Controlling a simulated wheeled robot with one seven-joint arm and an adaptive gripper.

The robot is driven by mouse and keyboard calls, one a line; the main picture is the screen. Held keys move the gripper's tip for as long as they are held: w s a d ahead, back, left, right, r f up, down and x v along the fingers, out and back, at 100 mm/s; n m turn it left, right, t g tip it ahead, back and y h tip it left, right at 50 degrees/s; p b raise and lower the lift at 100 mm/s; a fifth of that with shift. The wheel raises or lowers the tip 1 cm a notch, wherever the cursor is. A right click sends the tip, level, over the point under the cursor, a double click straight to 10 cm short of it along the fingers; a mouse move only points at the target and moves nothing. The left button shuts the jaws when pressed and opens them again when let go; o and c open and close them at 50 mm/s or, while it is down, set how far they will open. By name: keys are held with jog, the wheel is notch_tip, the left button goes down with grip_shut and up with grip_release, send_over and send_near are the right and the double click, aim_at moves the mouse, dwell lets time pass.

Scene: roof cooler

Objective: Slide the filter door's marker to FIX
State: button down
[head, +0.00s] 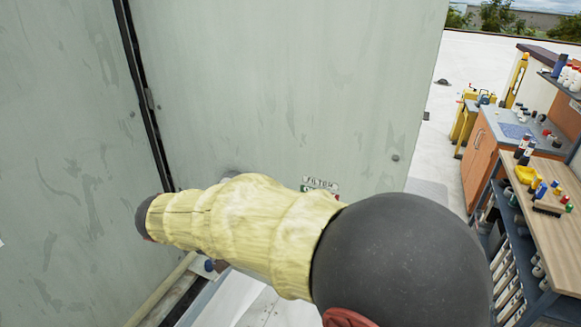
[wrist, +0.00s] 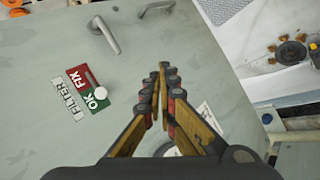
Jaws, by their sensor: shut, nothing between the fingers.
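The filter door (wrist: 40,60) is a pale grey-green panel, also seen in the head view (head: 290,90). In the wrist view it carries a FILTER label (wrist: 67,100), a red FIX field (wrist: 78,77) and a green OK field (wrist: 90,103). The marker, a small round white knob (wrist: 101,92), sits at the green OK side. My gripper (wrist: 164,70) is shut and empty, to the right of the knob and apart from it in the picture. In the head view my arm hides the gripper and most of the marker plate; the FILTER label (head: 320,183) shows above it.
A metal lever handle (wrist: 105,35) and a second handle (wrist: 157,8) stick out from the door near the marker. In the head view a workbench (head: 545,185) with bottles and tools stands at the right. Pale open roof floor (head: 480,60) lies beyond the door.

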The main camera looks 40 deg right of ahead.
jog(key=w+d+r+m+h+p, duration=0.1)
jog(key=w+d+r+h+p, duration=0.1)
jog(key=w+r+h+p, duration=0.3)
jog(key=w+r+p, duration=0.3)
jog(key=r, duration=0.2)
jog(key=shift+w+r+m+g+p, duration=0.25)
jog(key=shift+w+m+g+p, duration=0.05)
jog(key=s+p+x, duration=0.2)
jog(key=p+x, duration=0.1)
jog(key=x, duration=1)
jog(key=shift+s+a+f+p, duration=0.35)
